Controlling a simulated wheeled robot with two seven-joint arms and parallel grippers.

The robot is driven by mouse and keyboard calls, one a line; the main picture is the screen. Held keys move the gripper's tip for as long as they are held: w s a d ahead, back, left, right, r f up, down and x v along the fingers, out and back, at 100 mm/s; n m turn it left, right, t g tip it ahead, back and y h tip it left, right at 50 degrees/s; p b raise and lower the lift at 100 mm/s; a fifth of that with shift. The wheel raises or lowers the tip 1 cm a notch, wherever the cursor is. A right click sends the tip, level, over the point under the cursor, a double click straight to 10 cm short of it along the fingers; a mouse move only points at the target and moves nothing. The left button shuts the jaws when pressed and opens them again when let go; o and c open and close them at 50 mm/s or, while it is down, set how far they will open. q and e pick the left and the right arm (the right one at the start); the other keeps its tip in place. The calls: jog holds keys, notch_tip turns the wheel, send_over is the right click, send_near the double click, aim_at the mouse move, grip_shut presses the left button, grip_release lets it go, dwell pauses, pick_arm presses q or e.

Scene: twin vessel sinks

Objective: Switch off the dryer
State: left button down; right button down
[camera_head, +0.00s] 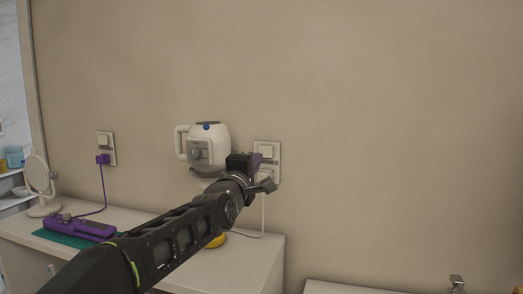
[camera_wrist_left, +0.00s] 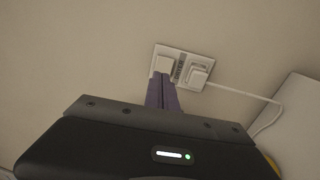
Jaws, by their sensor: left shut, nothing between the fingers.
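A white dryer-like unit with a side handle and a blue dot (camera_head: 208,140) is mounted on the wall in the head view. To its right is a wall plate (camera_head: 276,149) with a switch, partly hidden by my gripper. In the left wrist view the plate has a rocker switch (camera_wrist_left: 166,64) and a white plug (camera_wrist_left: 198,75) with a white cord. My left gripper (camera_head: 258,158) is shut and empty. Its purple fingertips (camera_wrist_left: 162,76) are at the switch's lower edge; I cannot tell whether they touch it. My right gripper is not in view.
A second wall plate (camera_head: 105,142) holds a purple plug. A purple appliance (camera_head: 80,228) lies on a green mat (camera_head: 58,239) on the white counter (camera_head: 262,250), near a round mirror (camera_head: 38,174). A yellow object (camera_head: 217,240) is partly behind my arm. The wall at right is clear.

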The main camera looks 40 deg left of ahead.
aim_at(265, 150)
pick_arm(q)
jog(key=p+x, duration=0.1)
jog(key=x, duration=0.4)
jog(key=shift+w+p, duration=0.1)
jog(key=shift+p, duration=0.2)
